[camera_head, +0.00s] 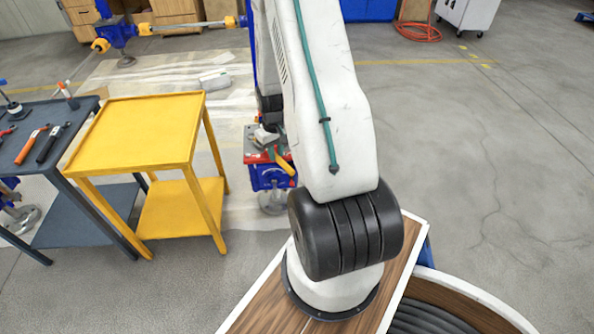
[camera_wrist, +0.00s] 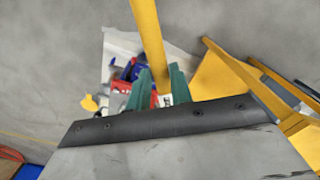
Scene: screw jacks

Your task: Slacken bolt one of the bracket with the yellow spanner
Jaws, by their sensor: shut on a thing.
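The yellow spanner (camera_wrist: 148,38) runs from the top edge of the wrist view down between the two green fingers of my gripper (camera_wrist: 161,88). My gripper is shut on it. In the head view a short piece of the yellow spanner (camera_head: 286,166) shows beside my arm. Red and blue parts of a screw jack (camera_wrist: 124,82) lie just beyond and left of the fingers. In the head view the jack (camera_head: 266,180) stands on the floor right of the yellow table. The bracket and bolt one cannot be made out, and I cannot tell whether the spanner touches a bolt.
A yellow table (camera_head: 140,120) stands left of the jack; its frame also shows at the right of the wrist view (camera_wrist: 235,65). A dark bench (camera_head: 62,165) with several tools is farther left. Another blue jack with a yellow-ended bar (camera_head: 120,32) stands behind.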

